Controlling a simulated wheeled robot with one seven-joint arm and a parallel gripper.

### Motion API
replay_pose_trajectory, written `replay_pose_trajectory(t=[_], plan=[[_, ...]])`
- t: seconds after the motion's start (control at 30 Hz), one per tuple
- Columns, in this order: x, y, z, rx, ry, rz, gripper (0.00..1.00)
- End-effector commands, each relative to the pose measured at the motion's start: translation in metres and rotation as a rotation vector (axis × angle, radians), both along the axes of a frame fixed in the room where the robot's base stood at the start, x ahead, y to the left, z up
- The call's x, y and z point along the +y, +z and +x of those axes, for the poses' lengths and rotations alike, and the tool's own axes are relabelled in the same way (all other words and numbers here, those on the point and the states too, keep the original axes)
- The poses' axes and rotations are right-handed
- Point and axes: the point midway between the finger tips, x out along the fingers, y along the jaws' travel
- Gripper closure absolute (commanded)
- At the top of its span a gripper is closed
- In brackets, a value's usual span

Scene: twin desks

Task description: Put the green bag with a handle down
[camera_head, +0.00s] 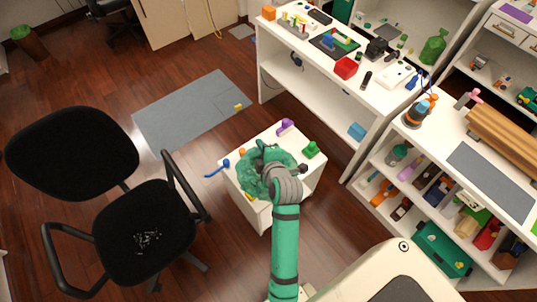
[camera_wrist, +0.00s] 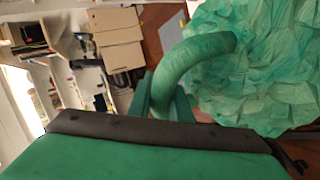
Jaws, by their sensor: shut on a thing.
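The green bag (camera_wrist: 255,75) is crumpled and has a thick curved handle. It fills the upper right of the wrist view. My gripper (camera_wrist: 165,105) is shut on the handle. In the head view the bag (camera_head: 249,182) shows over the small white cabinet (camera_head: 308,180), partly hidden by my green and grey arm. I cannot tell whether the bag's underside touches the cabinet top. My fingertips are hidden by the arm in the head view.
A black office chair (camera_head: 140,235) stands at left. White desks (camera_head: 350,95) with many objects stand at right. A grey mat (camera_head: 190,110) lies behind.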

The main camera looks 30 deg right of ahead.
Motion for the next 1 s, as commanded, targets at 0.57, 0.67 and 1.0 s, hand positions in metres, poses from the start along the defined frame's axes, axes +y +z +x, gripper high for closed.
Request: replay_pose_trajectory(t=[0.57, 0.67, 1.0], plan=[[-0.063, -0.035, 0.053, -0.002, 0.001, 0.001, 1.0], [-0.076, -0.049, 0.064, 0.001, 0.002, 0.002, 1.0], [-0.105, -0.09, 0.083, -0.001, -0.003, 0.0, 1.0]])
